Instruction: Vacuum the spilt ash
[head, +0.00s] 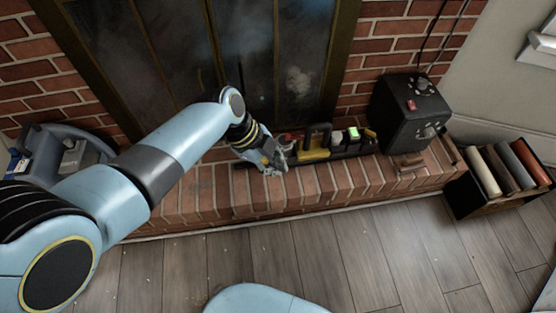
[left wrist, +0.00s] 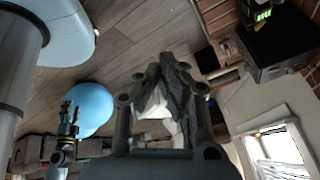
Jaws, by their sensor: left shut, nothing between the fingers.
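My left gripper (head: 272,158) is shut and empty, over the brick hearth beside a black and yellow tool-like thing (head: 313,153). Its dark fingers (left wrist: 165,90) also show closed together in the left wrist view. Small pale specks, perhaps ash, are scattered on the plank floor (head: 230,260); I cannot make out a clear heap. No vacuum can be named for certain. A grey and blue thing (head: 75,158) at the left is partly hidden by my left arm. My right gripper (left wrist: 68,122) appears small at lower left in the left wrist view; its opening is unclear.
The brick hearth (head: 225,195) has a raised edge above the floor. A black box with knobs (head: 410,108) stands at its right end, near a small green-lit item (head: 353,132). A dark crate (head: 467,198) of rolls stands on the floor at right. The middle floor is clear.

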